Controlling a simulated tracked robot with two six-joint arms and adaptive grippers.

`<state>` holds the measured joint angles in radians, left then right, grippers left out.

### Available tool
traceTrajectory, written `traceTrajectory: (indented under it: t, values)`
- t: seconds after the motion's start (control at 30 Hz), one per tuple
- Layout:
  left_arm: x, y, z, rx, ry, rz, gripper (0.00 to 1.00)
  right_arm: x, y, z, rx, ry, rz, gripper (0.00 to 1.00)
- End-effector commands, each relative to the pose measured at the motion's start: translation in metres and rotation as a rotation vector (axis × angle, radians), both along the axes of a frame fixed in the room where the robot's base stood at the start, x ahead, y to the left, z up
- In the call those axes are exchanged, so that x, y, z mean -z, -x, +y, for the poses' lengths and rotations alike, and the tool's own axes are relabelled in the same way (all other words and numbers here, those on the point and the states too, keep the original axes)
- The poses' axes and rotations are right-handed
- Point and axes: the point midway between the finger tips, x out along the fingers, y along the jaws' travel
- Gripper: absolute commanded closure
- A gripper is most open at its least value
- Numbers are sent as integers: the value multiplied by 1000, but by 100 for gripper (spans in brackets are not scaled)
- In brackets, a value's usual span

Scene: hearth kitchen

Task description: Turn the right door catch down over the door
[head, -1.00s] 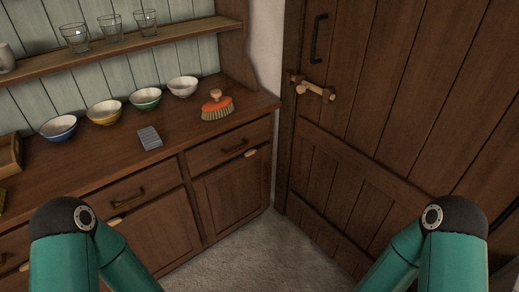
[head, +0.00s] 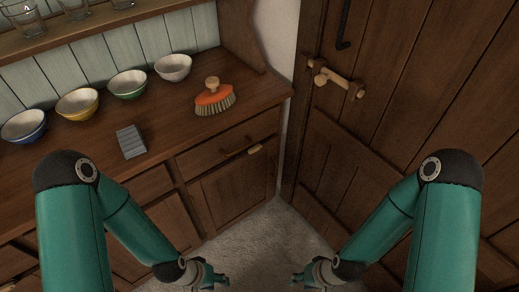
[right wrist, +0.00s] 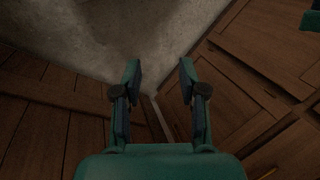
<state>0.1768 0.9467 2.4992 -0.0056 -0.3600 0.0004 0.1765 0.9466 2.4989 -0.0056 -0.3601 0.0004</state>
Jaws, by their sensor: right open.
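The counter (head: 185,125) holds several bowls (head: 173,67), an orange brush (head: 214,99) and a grey block (head: 131,142). A plank door (head: 380,70) with a wooden latch (head: 338,79) stands on the right. The floor (head: 270,232) between is clear.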

Motion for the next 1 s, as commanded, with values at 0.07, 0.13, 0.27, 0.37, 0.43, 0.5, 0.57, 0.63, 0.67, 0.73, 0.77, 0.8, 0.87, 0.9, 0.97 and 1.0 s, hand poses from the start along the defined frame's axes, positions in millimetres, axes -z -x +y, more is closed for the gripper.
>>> traceTrajectory:
  t: [0.07,0.13,0.27,0.37,0.43,0.5,0.57,0.63,0.67,0.73,0.77,0.8,0.87,0.9,0.97,1.0]
  values:
    - [0,0,0,0,0,0,60,0,0,0,0,0,1,58]
    - [0,0,0,0,0,0,60,0,0,0,0,0,1,53]
    - [8,0,0,0,0,0,60,6,-7,0,-2,0,-22,32]
    - [25,0,0,0,0,0,60,21,-28,-1,-9,1,-88,17]
    - [45,0,0,0,0,0,60,35,-52,0,-21,0,-164,17]
    - [69,0,0,0,0,0,60,50,-84,0,-35,-1,-266,17]
    - [92,0,0,0,0,0,60,61,-116,0,-50,-2,-370,17]
    - [122,0,0,0,0,0,60,70,-155,-1,-71,-6,-506,17]
    - [135,0,0,0,0,0,60,72,-172,-1,-81,-7,-567,17]
    - [164,0,0,0,0,0,60,73,-210,0,-107,-12,-713,17]
    - [176,0,0,0,0,0,60,72,-224,1,-120,-14,-773,17]
    - [193,0,0,0,0,0,60,69,-243,2,-137,-19,-854,17]
    - [217,0,0,0,0,0,60,63,-268,4,-164,-26,-974,17]
    - [232,0,0,0,0,0,60,57,-283,5,-182,-30,-1053,17]
    - [254,0,0,0,0,0,60,47,-302,7,-212,-38,-1163,17]
    - [267,0,0,0,0,0,60,40,-312,9,-231,-42,-1232,17]
